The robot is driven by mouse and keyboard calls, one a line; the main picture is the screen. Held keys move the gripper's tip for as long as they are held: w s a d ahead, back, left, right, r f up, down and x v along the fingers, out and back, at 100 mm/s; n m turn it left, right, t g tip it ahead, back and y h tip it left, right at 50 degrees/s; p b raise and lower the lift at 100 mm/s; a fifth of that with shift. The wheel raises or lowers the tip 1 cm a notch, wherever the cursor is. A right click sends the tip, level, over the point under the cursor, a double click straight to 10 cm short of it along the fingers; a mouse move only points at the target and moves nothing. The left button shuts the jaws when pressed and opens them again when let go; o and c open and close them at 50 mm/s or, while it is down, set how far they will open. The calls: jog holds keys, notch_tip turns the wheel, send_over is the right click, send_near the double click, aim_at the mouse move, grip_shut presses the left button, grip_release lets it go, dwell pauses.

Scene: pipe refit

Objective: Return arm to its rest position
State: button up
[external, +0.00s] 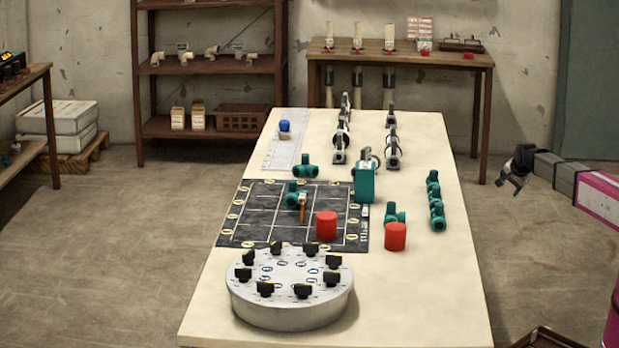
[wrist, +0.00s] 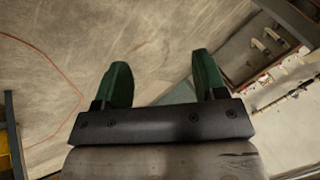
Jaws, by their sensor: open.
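My gripper (external: 515,172) is at the right of the external view, on my pink and grey arm. It hangs in free air beyond the right edge of the long table (external: 430,290) and touches nothing. In the wrist view its two green fingers (wrist: 160,85) stand wide apart with nothing between them. Behind them are bare floor and, at the upper right, a shelf or bench seen at a slant.
The table holds a dark gridded mat (external: 265,225), a round grey stand with black knobs (external: 290,295), two red cylinders (external: 326,226) (external: 396,237), green pipe fittings (external: 436,200) and clamps (external: 393,150). A workbench (external: 400,52) stands behind. Floor around my gripper is clear.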

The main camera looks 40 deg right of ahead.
jog(key=s+a+f+n+g+y, duration=0.1)
jog(key=s+a+f+n, duration=0.3)
jog(key=s+a, duration=0.4)
jog(key=s+a+f+n+g+y, duration=0.1)
jog(key=s+a+f+n+g, duration=0.2)
jog(key=s+a+n, duration=0.4)
jog(key=s+a+f+n+g, duration=0.2)
jog(key=s+a+f+n, duration=0.3)
jog(key=a, duration=1.7)
jog(key=s+f, duration=0.1)
jog(key=s, duration=0.3)
jog(key=shift+y, duration=0.4)
jog(key=shift+s, duration=0.1)
